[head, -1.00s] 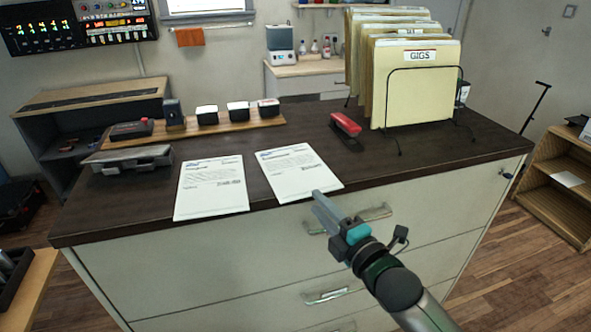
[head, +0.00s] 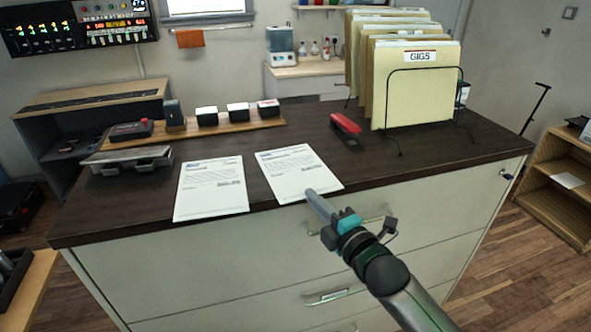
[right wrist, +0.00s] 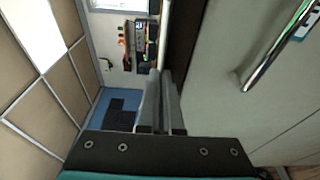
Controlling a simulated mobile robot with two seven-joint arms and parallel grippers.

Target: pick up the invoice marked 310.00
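Two white invoices lie flat side by side near the front of the dark cabinet top: a left invoice (head: 210,190) and a right invoice (head: 297,172). Their printed amounts are too small to read, so I cannot tell which is marked 310.00. My right gripper (head: 312,194) has its fingertips at the near edge of the right invoice, by the cabinet's front edge. In the right wrist view its fingers (right wrist: 162,88) lie close together, with a thin pale edge beyond them. I cannot tell whether they grip the paper. My left gripper is out of view.
A red stapler (head: 345,124) and a wire rack of folders (head: 418,90) stand to the right on the cabinet top (head: 440,150). A grey device (head: 130,160) and a wooden board (head: 240,127) with small boxes are at the left and back. Drawer handles (head: 330,296) stick out below.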

